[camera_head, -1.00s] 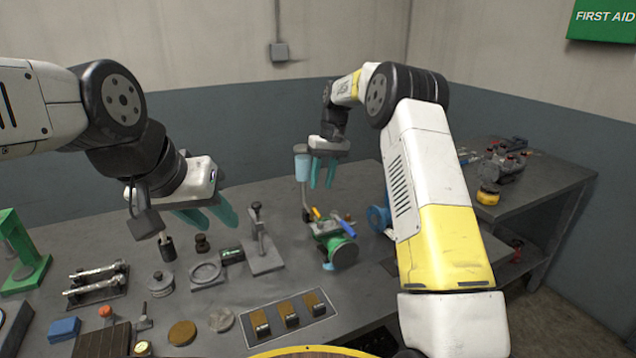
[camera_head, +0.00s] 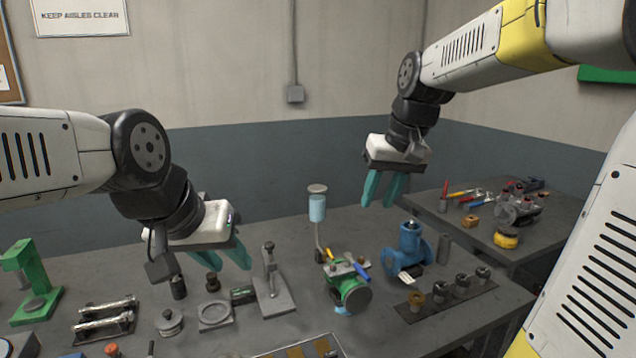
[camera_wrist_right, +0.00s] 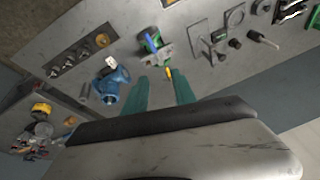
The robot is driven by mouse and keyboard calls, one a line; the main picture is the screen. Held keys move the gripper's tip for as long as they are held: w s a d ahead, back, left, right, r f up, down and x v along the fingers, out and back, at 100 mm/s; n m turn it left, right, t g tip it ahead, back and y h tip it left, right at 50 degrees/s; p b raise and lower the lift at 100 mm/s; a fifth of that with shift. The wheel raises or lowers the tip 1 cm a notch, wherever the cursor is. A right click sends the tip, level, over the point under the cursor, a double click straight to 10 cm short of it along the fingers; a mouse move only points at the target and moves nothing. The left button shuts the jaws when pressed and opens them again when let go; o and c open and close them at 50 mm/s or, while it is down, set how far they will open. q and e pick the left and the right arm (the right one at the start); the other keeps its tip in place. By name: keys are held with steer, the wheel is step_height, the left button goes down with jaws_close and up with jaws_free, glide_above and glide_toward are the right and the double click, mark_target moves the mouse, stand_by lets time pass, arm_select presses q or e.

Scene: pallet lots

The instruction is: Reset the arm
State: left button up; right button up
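My left gripper (camera_head: 228,257) hangs over the left-middle of the bench, its teal fingers pointing down. The fingers look apart, with nothing between them. My right gripper (camera_head: 382,190) is raised over the back of the bench, above and left of the blue valve (camera_head: 408,255). Its teal fingers are spread and empty. In the right wrist view my right gripper (camera_wrist_right: 164,90) shows its two fingers apart, with the bench well below them.
A green valve (camera_head: 347,285) stands mid-bench beside an upright stand with a light-blue cup (camera_head: 317,207). A press stand (camera_head: 271,285) is near my left gripper. A side table (camera_head: 560,225) at right holds tools and a yellow-ringed part (camera_head: 507,240).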

steer(key=s+d+f+t, duration=0.1)
steer(key=s+f, duration=0.1)
steer(key=s, duration=0.6)
steer(key=s+d+f+m+t, duration=0.1)
steer(key=s+f, duration=0.1)
steer(key=s, duration=0.6)
steer(key=shift+t, duration=0.3)
